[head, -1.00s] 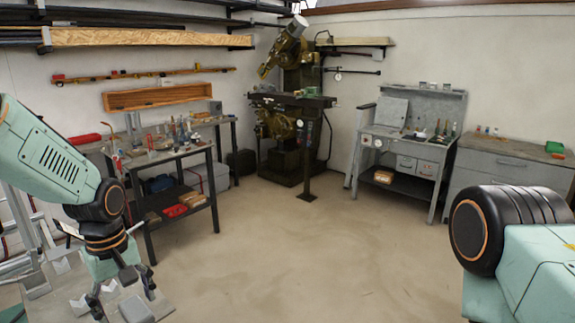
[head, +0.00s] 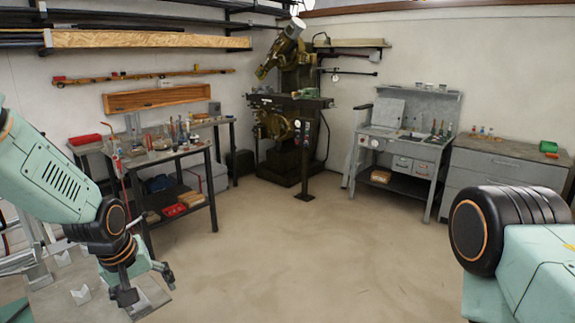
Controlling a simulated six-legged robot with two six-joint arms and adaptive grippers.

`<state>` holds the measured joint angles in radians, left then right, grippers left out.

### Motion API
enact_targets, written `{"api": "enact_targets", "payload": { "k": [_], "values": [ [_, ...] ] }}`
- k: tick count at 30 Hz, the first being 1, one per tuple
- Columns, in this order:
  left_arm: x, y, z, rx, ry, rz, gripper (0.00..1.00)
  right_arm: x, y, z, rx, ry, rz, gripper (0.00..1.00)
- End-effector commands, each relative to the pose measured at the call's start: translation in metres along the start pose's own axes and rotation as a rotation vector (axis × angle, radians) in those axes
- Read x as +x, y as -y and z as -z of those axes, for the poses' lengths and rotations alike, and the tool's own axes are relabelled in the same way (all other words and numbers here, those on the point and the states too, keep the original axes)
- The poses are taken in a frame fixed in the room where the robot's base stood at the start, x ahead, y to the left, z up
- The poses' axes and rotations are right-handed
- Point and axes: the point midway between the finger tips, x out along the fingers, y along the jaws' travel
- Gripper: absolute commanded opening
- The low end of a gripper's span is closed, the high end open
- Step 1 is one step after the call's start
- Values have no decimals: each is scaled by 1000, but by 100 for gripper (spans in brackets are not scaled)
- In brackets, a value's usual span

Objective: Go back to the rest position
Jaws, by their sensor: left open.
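My left gripper (head: 147,288) is at the lower left of the head view, pointing down and tilted to the right. Its fingers are apart, with nothing seen between them. It is over the right end of a grey work table (head: 62,302); I cannot tell how far above the top it is. Light metal frame pieces (head: 30,260) and small grey blocks (head: 81,296) are on that table, left of the gripper. My right arm shows only partly at the lower right, and its gripper is out of the picture.
A dark workbench (head: 165,157) with tools and a red tray (head: 85,139) stands behind my left arm. A milling machine (head: 290,120) is in the back corner. A grey bench (head: 400,145) and a drawer cabinet (head: 505,163) stand at the right. The middle floor is clear.

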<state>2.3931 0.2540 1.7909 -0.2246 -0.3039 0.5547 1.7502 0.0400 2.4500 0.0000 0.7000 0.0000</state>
Motion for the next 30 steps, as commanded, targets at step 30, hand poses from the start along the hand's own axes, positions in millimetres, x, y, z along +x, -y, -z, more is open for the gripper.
{"api": "enact_targets", "payload": {
  "k": [30],
  "values": [
    [256,205,-404,509,265,137,73,168,-1,0,0,0,0,0]
  ]
}}
